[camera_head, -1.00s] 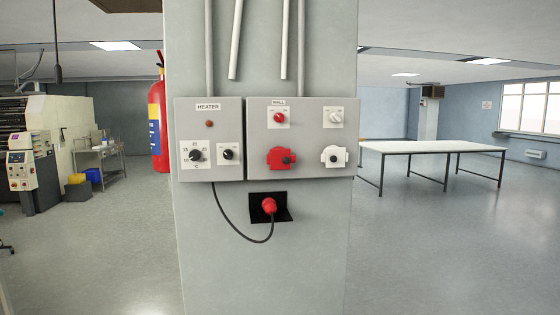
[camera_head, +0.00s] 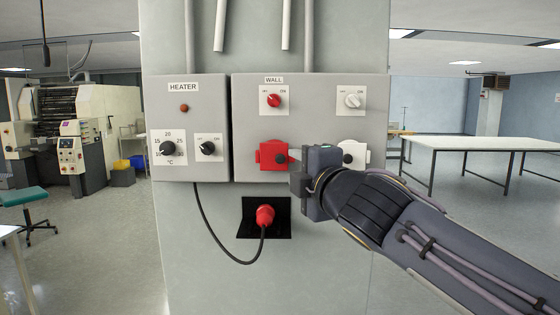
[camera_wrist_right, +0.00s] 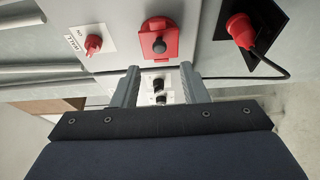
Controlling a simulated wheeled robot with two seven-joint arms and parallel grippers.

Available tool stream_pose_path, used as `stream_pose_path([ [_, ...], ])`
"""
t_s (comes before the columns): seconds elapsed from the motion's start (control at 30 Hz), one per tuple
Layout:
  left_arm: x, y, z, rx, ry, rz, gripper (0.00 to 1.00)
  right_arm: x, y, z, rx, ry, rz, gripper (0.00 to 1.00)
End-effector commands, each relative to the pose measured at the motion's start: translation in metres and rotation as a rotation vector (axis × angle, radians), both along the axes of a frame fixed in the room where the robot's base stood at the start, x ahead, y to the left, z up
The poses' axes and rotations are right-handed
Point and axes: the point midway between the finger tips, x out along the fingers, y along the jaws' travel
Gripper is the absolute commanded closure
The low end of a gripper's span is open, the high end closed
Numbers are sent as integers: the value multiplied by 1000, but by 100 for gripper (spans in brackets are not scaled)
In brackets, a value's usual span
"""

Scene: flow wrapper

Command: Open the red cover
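The red cover (camera_head: 268,154) is on the WALL panel, below a red rotary switch, with a dark round knob at its right side. It looks shut over its socket. In the right wrist view the red cover (camera_wrist_right: 160,27) lies just beyond the fingertips. My right gripper (camera_head: 293,164) is just right of the cover in the head view. The right wrist view shows its two fingers apart with nothing between them (camera_wrist_right: 159,72). I cannot tell whether a finger touches the cover. My left gripper is not in view.
A white cover (camera_head: 347,148) sits right of the red one, partly behind my right gripper. The HEATER box (camera_head: 185,125) is on the left. A red plug (camera_head: 265,215) with a black cable is below. A white table (camera_head: 480,146) stands far behind at right.

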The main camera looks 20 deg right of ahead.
Motion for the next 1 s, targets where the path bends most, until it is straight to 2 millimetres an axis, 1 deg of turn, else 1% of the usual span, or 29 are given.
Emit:
stream_pose_path([
  [0.3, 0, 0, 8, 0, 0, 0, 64, 48, 5, 0, 1, 4, -1, 60],
  [0.4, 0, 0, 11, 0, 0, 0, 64, 61, 6, 0, 2, 4, -2, 60],
  [0.5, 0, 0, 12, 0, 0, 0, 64, 69, 7, 0, 2, 3, -3, 60],
  [0.6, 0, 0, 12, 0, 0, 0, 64, 73, 7, 0, 3, 3, -3, 60],
  [0.83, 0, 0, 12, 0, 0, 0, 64, 74, 7, -1, 3, 2, -3, 60],
  [0.87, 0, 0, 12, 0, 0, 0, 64, 74, 7, -1, 3, 2, -3, 63],
  [1.0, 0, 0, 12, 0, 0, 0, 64, 73, 7, -1, 3, 2, -3, 81],
])
